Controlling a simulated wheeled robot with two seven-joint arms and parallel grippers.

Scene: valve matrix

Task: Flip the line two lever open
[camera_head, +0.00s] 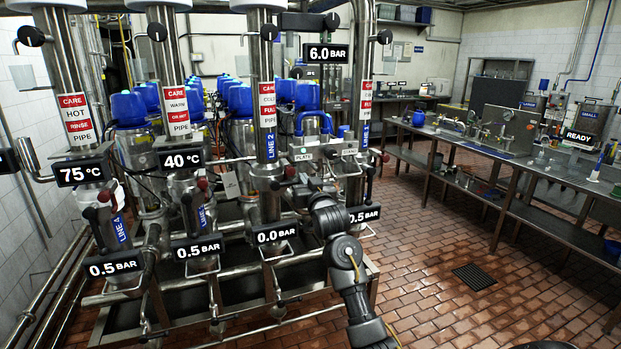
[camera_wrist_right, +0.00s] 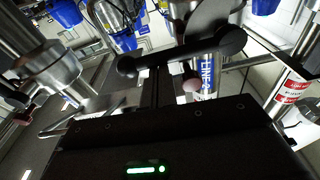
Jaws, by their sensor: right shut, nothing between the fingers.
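The line two pipe (camera_head: 265,100) stands upright in the head view with a blue LINE 2 label (camera_head: 270,146). Low on it are a dark red knob (camera_head: 290,171) and a black lever end (camera_head: 275,185). Its lower display (camera_head: 277,234) reads 0.0 BAR. My right gripper (camera_head: 303,188) is shut and empty, just right of this lever; whether it touches cannot be told. In the right wrist view, a black lever with round ends (camera_wrist_right: 128,66) crosses beyond my right gripper (camera_wrist_right: 156,88), beside a blue LINE label (camera_wrist_right: 206,72) and a dark red knob (camera_wrist_right: 191,83). My left gripper is out of view.
Neighbouring pipes have similar levers; their displays, such as the leftmost one (camera_head: 113,265), read 0.5 BAR. An upper display (camera_head: 328,54) reads 6.0 BAR. Blue-topped units (camera_head: 128,108) stand behind. Brick floor (camera_head: 430,230) is open before the steel bench (camera_head: 490,170) at right.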

